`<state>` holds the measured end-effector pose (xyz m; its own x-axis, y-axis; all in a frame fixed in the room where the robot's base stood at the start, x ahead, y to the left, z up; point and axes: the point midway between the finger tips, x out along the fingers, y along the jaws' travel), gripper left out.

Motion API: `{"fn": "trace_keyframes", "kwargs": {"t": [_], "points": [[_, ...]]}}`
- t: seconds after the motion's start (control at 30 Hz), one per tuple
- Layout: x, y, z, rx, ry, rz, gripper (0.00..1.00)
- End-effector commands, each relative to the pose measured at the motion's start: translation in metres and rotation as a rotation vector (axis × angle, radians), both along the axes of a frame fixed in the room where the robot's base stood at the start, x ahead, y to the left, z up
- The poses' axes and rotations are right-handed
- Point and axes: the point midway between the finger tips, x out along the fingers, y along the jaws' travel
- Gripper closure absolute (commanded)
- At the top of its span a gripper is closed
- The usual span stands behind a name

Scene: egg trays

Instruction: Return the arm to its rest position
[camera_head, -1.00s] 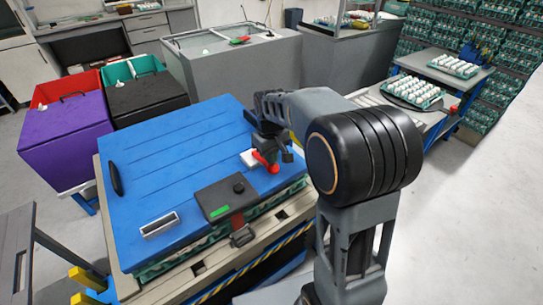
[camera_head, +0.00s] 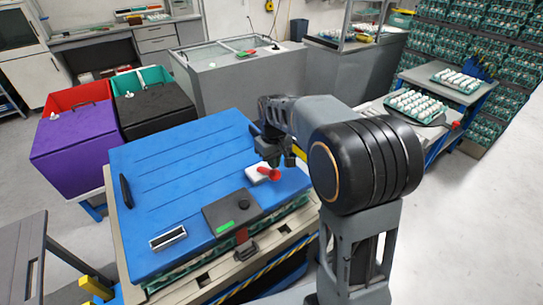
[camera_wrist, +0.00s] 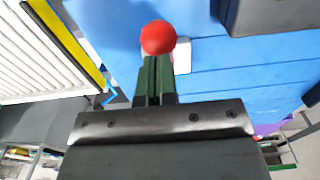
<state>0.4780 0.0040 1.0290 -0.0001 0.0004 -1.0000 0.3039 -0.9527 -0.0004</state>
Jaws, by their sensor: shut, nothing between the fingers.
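My gripper (camera_head: 276,158) hangs over the right part of the blue lid (camera_head: 160,160), just beyond a small white block with a red knob (camera_head: 268,174). In the wrist view my gripper (camera_wrist: 158,62) has its green fingers together, with nothing between them. The red ball-shaped knob (camera_wrist: 158,37) appears just past the fingertips, with part of the white block (camera_wrist: 182,55) behind it. I cannot tell whether the fingertips touch the knob. My arm is raised and bent at the right of the head view.
A dark box with a green light (camera_head: 232,211) and a small metal-framed piece (camera_head: 168,238) sit on the lid. Purple (camera_head: 75,135) and black (camera_head: 155,105) bins stand behind left. Egg trays (camera_head: 417,105) rest on a table at right. Floor at far right is clear.

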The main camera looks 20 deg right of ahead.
Motion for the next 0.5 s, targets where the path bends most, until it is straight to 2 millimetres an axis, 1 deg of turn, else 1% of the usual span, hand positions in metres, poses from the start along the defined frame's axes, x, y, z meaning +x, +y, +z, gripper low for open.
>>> {"fn": "trace_keyframes", "kwargs": {"t": [0.17,0.27,0.37,0.47,0.5], "points": [[-0.001,0.0,0.001,0.0,-0.002,-0.001,1.0],[-0.008,0.0,0.007,0.0,-0.017,-0.013,1.0],[-0.028,0.0,0.019,0.002,-0.058,-0.044,1.0],[-0.058,0.0,0.033,0.006,-0.117,-0.095,1.0],[-0.072,0.0,0.037,0.009,-0.141,-0.116,1.0]]}}
